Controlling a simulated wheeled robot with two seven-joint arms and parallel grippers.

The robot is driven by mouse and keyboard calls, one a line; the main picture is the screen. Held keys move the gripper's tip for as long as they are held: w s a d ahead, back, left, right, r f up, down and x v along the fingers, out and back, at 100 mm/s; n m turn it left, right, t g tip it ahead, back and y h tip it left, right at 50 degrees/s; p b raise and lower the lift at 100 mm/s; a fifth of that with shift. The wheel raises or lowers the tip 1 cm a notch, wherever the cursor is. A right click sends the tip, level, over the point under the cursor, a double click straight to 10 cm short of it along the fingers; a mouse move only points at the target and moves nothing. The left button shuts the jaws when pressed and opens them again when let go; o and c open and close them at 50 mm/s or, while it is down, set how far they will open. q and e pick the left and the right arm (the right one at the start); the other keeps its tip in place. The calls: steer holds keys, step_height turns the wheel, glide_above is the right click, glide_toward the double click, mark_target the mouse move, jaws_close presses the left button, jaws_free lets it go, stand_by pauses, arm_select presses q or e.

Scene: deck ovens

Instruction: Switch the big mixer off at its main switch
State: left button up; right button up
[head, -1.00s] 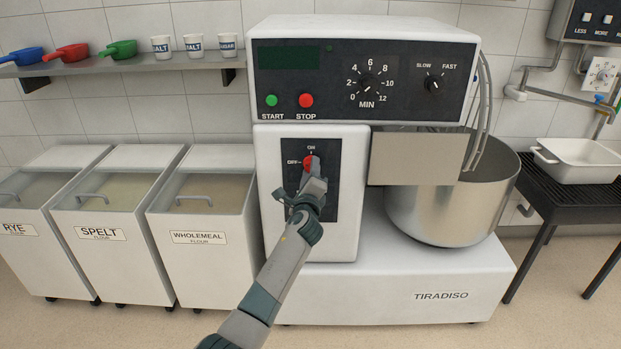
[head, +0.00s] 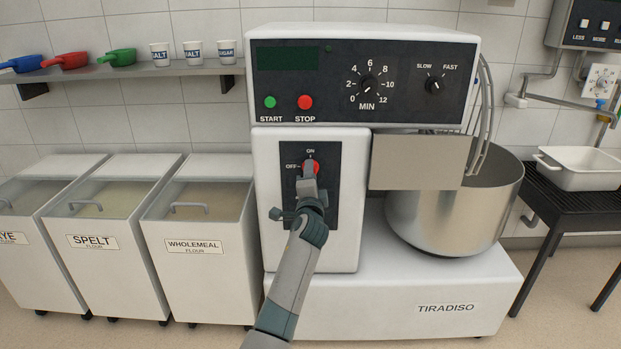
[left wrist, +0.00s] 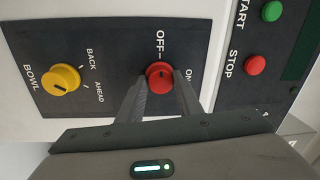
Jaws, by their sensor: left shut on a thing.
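The big mixer (head: 340,300) is white and stands in the middle of the head view. Its main switch is a red knob (head: 313,167) on a dark panel (head: 325,190), with OFF to its left and ON above it. My left gripper (head: 310,174) covers part of the knob. In the left wrist view the red knob (left wrist: 160,74) sits between the two fingertips of the left gripper (left wrist: 160,84), which is shut on it. I cannot tell clearly whether the knob points to OFF or ON. My right gripper is not in view.
In the left wrist view a yellow BOWL knob (left wrist: 61,79) is on the same panel. START (head: 270,102) and STOP (head: 305,102) buttons are above the switch. A steel bowl (head: 455,210) is at right; flour bins (head: 205,265) stand at left.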

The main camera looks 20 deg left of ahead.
arm_select(q)
steer(key=shift+a+r, duration=0.1)
steer(key=shift+r, duration=0.15)
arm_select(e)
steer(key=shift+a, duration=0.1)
arm_select(q)
steer(key=o, duration=1)
steer(key=shift+o, duration=0.2)
steer(key=v, duration=1.7)
steer(key=shift+f+p, duration=0.35)
steer(key=shift+p, duration=0.1)
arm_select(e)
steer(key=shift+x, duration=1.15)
arm_select(q)
steer(key=shift+s, duration=0.1)
